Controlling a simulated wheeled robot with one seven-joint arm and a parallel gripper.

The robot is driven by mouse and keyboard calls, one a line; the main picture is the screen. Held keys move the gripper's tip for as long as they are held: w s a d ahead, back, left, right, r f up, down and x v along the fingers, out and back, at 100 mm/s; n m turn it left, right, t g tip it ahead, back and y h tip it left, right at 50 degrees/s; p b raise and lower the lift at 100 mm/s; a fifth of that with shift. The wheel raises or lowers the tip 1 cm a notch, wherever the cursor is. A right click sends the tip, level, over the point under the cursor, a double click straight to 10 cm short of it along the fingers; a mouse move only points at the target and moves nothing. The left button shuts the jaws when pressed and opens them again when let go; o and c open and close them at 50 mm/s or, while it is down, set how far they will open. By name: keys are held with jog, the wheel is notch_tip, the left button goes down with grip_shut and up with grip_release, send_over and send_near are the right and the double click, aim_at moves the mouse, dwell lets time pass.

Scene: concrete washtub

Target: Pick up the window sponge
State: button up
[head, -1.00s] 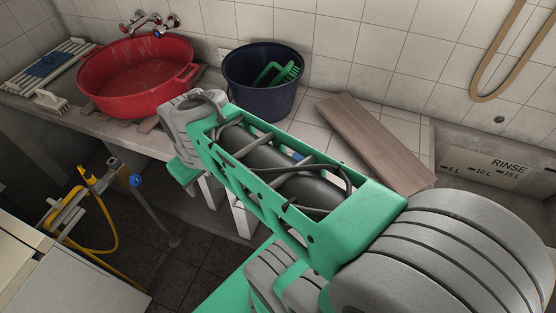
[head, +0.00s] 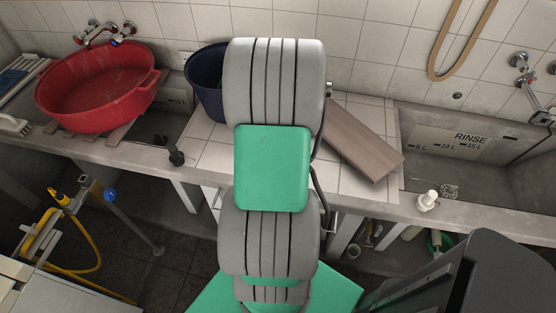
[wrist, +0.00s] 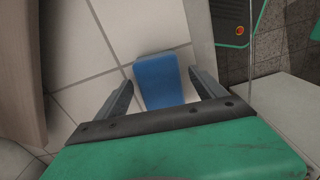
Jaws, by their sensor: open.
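The window sponge appears to be the blue block (wrist: 160,83) on pale tiles in the wrist view. My gripper (wrist: 161,78) is open, with one dark finger on each side of the blue block. A small gap shows on both sides, and I cannot tell how high the fingers are above the tiles. The near end of the block meets the dark gripper bar in the picture. In the head view my arm hides the gripper and the sponge.
In the head view, a brown board (head: 362,140) lies on the tiled counter (head: 213,150). A dark blue bucket (head: 205,90) stands partly behind my arm.

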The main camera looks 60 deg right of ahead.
jog(key=shift+f, duration=0.4)
jog(key=c, duration=1.4)
jog(key=shift+r, duration=0.15)
jog(key=shift+r, duration=0.25)
notch_tip(320, 180, up, 3)
jog(key=shift+f+b, duration=0.2)
jog(key=shift+b, duration=0.2)
jog(key=s+a+r, duration=0.8)
jog(key=a+r, duration=0.1)
jog(key=a, duration=0.2)
jog(key=shift+s+r+b, duration=0.35)
jog(key=shift+b, duration=0.05)
